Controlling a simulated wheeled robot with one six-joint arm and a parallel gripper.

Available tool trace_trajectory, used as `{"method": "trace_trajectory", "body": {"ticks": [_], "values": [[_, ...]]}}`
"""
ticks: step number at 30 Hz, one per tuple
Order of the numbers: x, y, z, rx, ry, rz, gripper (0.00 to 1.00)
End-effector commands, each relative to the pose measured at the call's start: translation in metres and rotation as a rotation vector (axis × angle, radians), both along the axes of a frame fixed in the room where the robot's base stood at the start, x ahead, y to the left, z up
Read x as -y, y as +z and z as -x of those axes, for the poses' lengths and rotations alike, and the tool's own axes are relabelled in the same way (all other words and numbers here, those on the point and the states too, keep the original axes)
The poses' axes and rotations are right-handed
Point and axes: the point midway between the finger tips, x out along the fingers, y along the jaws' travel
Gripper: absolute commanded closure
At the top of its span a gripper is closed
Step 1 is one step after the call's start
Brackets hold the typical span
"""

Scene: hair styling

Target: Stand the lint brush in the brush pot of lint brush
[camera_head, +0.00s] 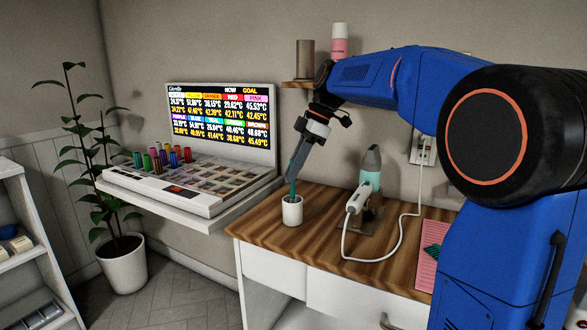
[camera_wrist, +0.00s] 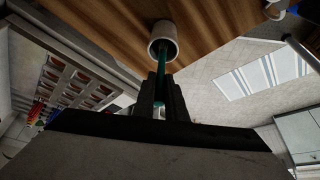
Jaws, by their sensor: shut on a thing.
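The lint brush (camera_head: 292,187) shows as a thin teal rod, nearly upright. My gripper (camera_head: 294,177) is shut on it just above the white brush pot (camera_head: 292,212), which stands upright near the desk's front left corner. In the wrist view the teal rod (camera_wrist: 161,68) runs from between my gripper's fingers (camera_wrist: 161,82) to the mouth of the pot (camera_wrist: 163,32). The rod's far end looks to be inside the rim. Whether it touches the pot's bottom is hidden. The upper part of the brush is hidden by the fingers.
A white corded appliance (camera_head: 358,199) and a grey-and-teal upright device (camera_head: 370,168) stand right of the pot. A pink sheet (camera_head: 431,254) lies farther right. A white console with a lit screen (camera_head: 222,115) is at the left. Bare wood (camera_head: 262,222) surrounds the pot.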

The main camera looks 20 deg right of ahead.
Motion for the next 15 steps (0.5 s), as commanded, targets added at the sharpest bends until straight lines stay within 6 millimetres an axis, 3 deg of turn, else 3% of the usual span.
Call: {"method": "trace_trajectory", "body": {"ticks": [11,12,14,15], "values": [[0.0000,0.0001,0.0001,0.000,0.000,0.000,1.00],[0.0000,0.0001,0.0001,0.000,0.000,0.000,0.81],[0.0000,0.0000,0.0001,0.000,0.000,0.000,0.67],[0.0000,0.0000,0.0001,0.000,0.000,0.000,0.67]]}}
